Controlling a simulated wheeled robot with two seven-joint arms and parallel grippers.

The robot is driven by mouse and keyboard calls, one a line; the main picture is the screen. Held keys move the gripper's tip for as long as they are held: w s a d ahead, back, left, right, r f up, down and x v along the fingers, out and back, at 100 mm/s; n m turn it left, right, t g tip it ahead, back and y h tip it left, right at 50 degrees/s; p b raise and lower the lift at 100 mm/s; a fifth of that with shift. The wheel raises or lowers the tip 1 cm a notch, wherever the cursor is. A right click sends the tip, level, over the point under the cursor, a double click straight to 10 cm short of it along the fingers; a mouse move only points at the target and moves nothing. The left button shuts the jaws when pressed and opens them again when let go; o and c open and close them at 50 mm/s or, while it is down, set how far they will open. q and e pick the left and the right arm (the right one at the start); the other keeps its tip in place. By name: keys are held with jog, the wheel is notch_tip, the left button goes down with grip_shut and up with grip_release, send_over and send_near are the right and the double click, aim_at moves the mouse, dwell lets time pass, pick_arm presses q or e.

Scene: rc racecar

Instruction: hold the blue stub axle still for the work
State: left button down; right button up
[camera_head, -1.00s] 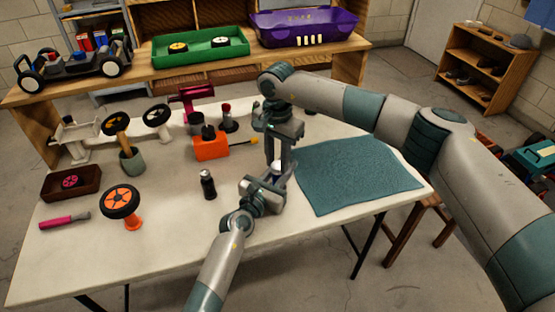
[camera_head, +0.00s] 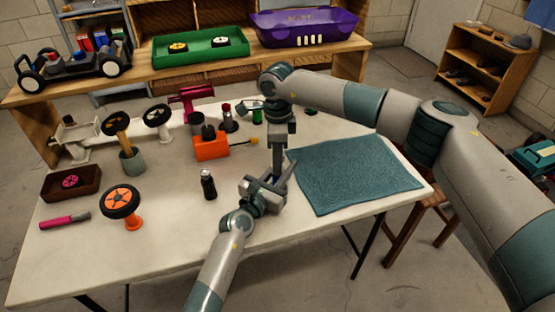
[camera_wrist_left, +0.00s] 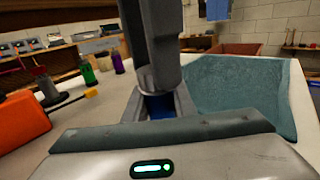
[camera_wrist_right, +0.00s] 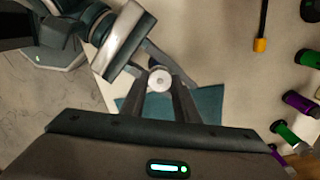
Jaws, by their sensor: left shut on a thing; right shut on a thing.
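My left gripper (camera_head: 270,185) reaches in from the front, low over the white table, left of the teal mat. In the left wrist view its fingers are shut on the blue stub axle (camera_wrist_left: 158,106), of which only a small part shows. My right gripper (camera_head: 277,168) points straight down from above, directly over the left jaws. In the right wrist view it is shut on a small pale round piece (camera_wrist_right: 160,80) with a dark centre, just above the left fingers. The grippers hide most of the contact between this piece and the axle.
The teal mat (camera_head: 355,180) lies right of the grippers. An orange block (camera_head: 212,147) and a dark bottle (camera_head: 208,185) stand to the left. A wheel on an orange stand (camera_head: 121,203) is farther left. Several small bottles stand behind. The table front is clear.

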jog(key=m, duration=0.4)
jog(key=shift+m, duration=0.3)
jog(key=m, duration=0.4)
jog(key=shift+w+m, duration=0.1)
jog(key=shift+m, duration=0.2)
jog(key=m, duration=0.4)
jog(key=shift+m, duration=0.3)
jog(key=m, duration=1.3)
jog(key=shift+d+m, duration=0.1)
jog(key=shift+m, duration=0.2)
jog(key=m, duration=0.8)
jog(key=shift+m, duration=0.3)
